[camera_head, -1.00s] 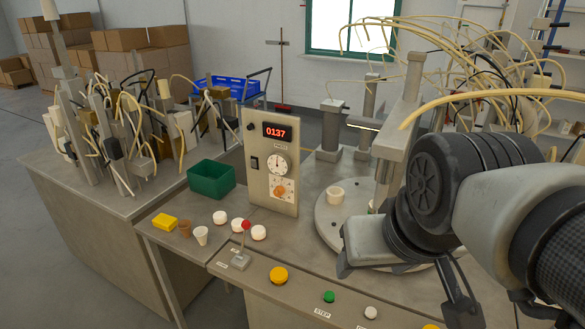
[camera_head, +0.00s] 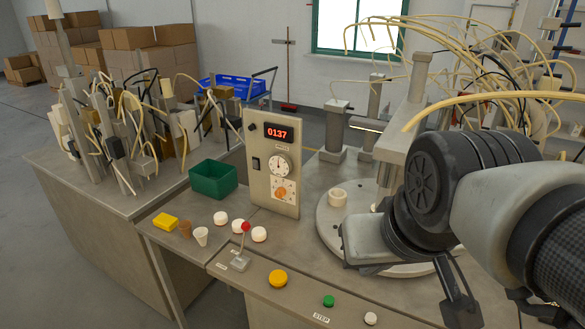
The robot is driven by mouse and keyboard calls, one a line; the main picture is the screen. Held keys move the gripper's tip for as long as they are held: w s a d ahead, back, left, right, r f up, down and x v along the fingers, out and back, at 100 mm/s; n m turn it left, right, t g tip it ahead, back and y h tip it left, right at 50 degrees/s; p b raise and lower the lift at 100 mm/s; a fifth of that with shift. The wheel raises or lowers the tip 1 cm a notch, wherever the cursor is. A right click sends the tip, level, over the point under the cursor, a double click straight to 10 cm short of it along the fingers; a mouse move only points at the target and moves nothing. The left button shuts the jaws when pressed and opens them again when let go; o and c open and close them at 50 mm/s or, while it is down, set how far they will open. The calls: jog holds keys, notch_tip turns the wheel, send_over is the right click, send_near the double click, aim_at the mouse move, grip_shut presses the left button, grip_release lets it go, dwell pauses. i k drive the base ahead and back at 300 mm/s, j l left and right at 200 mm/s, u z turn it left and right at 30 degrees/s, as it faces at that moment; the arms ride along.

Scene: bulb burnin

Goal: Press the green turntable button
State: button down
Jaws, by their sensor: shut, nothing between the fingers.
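The green button (camera_head: 328,301) sits on the front control strip, just above a label reading STEP. It is uncovered, and nothing touches it in view. My gripper (camera_head: 461,308) points down at the lower right, shut and empty, to the right of the green button. Its fingertips are partly cut by the bottom edge, and its height above the strip is hard to tell. The round grey turntable (camera_head: 325,228) lies behind the strip. A cream ring-shaped socket (camera_head: 338,197) stands on it, and my arm hides its right part.
A yellow button (camera_head: 278,278) and white button (camera_head: 371,319) flank the green one. A red-tipped lever (camera_head: 244,240) stands left. Behind are a meter panel (camera_head: 272,170) reading 0137 and a green bin (camera_head: 213,180). Hoses (camera_head: 440,50) hang over the turntable.

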aim_at(328, 300)
jog(key=j, duration=0.65)
jog(key=i+j, duration=0.1)
jog(key=j, duration=0.6)
jog(key=z, duration=1.6)
